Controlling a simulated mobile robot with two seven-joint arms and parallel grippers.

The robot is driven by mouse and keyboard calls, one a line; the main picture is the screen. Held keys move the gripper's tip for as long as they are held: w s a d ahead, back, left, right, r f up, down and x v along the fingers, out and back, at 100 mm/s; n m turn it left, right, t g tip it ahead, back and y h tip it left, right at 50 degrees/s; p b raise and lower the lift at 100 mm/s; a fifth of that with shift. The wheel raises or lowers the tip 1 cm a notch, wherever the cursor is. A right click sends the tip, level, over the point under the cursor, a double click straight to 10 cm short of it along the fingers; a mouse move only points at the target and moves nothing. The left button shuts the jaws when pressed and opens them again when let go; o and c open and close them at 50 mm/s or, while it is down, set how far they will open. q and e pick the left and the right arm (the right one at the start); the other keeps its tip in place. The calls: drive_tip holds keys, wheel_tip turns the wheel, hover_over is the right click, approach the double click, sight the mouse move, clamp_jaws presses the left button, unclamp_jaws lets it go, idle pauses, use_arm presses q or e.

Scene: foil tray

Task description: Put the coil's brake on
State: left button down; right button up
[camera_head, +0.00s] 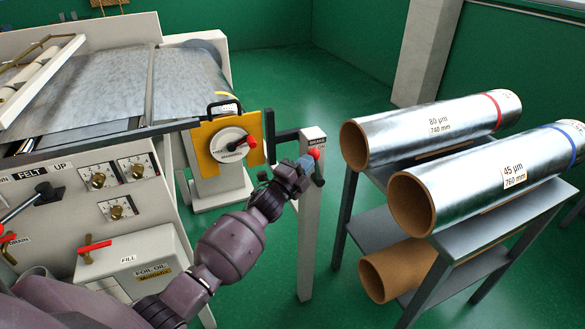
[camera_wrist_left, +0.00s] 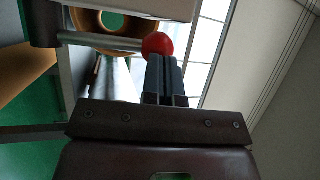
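The brake is a lever with a red knob (camera_head: 314,154) at the top of a pale post (camera_head: 311,225) labelled BRAKE. The knob also shows in the left wrist view (camera_wrist_left: 157,44), at the end of a grey rod (camera_wrist_left: 105,41). My left gripper (camera_head: 305,166) is right beside the knob. In the left wrist view its fingers (camera_wrist_left: 165,72) lie close together, with the knob at their tips and not visibly between them. I cannot tell whether they touch it. The coil (camera_head: 196,72) sits in the machine behind the yellow plate. My right gripper is out of view.
A yellow plate (camera_head: 209,158) with a red-knobbed dial stands left of the post. A grey rack (camera_head: 480,222) with foil rolls (camera_head: 440,125) stands on the right. A white control panel (camera_head: 85,205) fills the left. Green floor is open behind the post.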

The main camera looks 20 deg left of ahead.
sight(317, 156)
use_arm(q)
drive_tip(key=shift+w+d+r+m+g+p, duration=0.25)
drive_tip(key=shift+w+r+g+p, duration=0.1)
drive_tip(key=shift+r+p, duration=0.15)
drive_tip(key=shift+w+d+r+m+g+p, duration=0.15)
drive_tip(key=shift+w+d+r+g+p, duration=0.05)
drive_tip(key=shift+w+r+g+p, duration=0.2)
drive_tip(key=shift+w+d+g+p, duration=0.15)
drive_tip(key=shift+g+p, duration=0.1)
drive_tip(key=shift+p, duration=0.15)
drive_tip(key=shift+w+d+f+m+g+p, duration=0.15)
drive_tip(key=shift+w+d+m+g+p, duration=0.3)
drive_tip(key=shift+p, duration=0.2)
drive_tip(key=shift+m+g+y, duration=0.25)
drive_tip(key=shift+g+y, duration=0.15)
drive_tip(key=shift+g, duration=0.25)
drive_tip(key=shift+w+d+f+p, duration=0.2)
drive_tip(key=shift+w+d+p, duration=0.3)
drive_tip(key=shift+w+d, duration=1.6)
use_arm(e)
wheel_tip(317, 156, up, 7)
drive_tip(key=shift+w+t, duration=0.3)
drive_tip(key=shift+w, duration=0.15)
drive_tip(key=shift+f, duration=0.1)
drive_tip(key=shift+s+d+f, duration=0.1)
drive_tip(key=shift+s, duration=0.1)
